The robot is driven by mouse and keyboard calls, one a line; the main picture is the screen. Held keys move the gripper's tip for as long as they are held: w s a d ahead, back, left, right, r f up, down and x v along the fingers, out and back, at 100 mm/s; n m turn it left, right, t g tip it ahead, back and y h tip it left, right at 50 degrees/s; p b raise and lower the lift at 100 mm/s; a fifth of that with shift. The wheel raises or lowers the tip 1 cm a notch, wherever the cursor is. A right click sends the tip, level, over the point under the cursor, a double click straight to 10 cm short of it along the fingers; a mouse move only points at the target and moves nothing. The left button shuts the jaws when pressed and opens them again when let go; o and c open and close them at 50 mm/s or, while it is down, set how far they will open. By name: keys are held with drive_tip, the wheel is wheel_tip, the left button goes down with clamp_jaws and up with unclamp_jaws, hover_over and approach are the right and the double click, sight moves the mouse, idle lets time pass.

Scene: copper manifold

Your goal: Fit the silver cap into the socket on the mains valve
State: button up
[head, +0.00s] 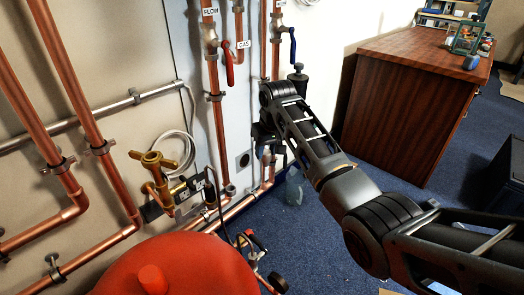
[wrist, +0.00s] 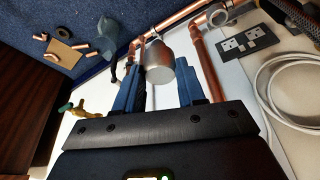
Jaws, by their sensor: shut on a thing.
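In the wrist view a silver cap (wrist: 160,62), a pale metal cylinder, sits between the two blue fingers of my gripper (wrist: 160,88). The gripper is shut on it. Behind the cap run copper pipes, and I cannot tell whether it touches them. In the head view my gripper (head: 266,140) is by the lower right pipes at the wall panel, mostly hidden by my arm, and the cap is not visible. No label reading mains is legible, so I cannot tell which valve is the mains valve; its socket is not distinguishable.
A brass valve (head: 154,162) stands at left, above a red rounded tank (head: 180,268). Copper pipes with a red lever (head: 229,74) and blue lever (head: 293,45) line the panel. A wooden cabinet (head: 415,95) stands right. Copper offcuts (wrist: 60,48) lie beyond.

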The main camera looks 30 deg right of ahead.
sight(266, 152)
drive_tip(key=shift+r, duration=0.1)
drive_tip(key=shift+r+p, duration=2.2)
drive_tip(key=shift+p, duration=0.4)
